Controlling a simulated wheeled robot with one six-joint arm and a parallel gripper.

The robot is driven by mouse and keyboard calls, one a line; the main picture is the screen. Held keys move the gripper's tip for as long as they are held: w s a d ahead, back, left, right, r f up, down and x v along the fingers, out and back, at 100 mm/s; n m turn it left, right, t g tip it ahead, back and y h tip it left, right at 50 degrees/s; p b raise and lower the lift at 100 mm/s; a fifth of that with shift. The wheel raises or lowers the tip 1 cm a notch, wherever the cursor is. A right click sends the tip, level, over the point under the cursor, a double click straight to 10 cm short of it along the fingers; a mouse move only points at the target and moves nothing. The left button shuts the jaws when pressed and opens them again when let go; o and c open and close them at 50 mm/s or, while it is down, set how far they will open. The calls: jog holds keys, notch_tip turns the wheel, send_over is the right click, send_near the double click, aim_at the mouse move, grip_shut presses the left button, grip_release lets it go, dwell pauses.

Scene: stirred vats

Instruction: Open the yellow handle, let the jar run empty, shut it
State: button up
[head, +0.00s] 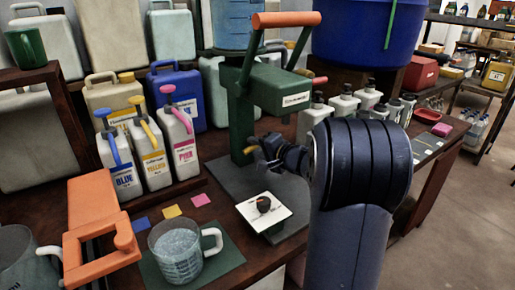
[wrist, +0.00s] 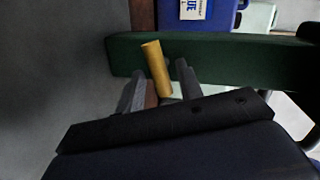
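The yellow handle (wrist: 156,68) shows in the wrist view as a short tilted bar in front of a green beam. It stands between the fingers of my gripper (wrist: 160,84), which are spread with a small gap visible beside the bar. In the head view my gripper (head: 262,152) is at the front of the green stand (head: 268,92), and a small yellow tip (head: 250,149) shows beside it. The jar (head: 238,24) on top of the stand is clear and bluish, cut off by the frame top. Its outlet is hidden.
A clear measuring jug (head: 178,252) stands on a green mat (head: 218,262) at the front. Labelled bottles (head: 150,150) stand left of the stand, small pump bottles (head: 342,106) to the right.

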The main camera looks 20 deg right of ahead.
grip_shut()
jog(key=shift+f+b, duration=0.1)
jog(key=shift+b, duration=0.2)
jog(key=shift+f+m+b, duration=0.15)
jog(key=shift+m+b, duration=0.45)
jog(key=shift+b, duration=0.15)
jog(key=shift+m+y+b, duration=0.4)
jog(key=shift+m+b, duration=0.05)
jog(key=shift+m, duration=0.25)
jog(key=shift+o, duration=0.7)
grip_release()
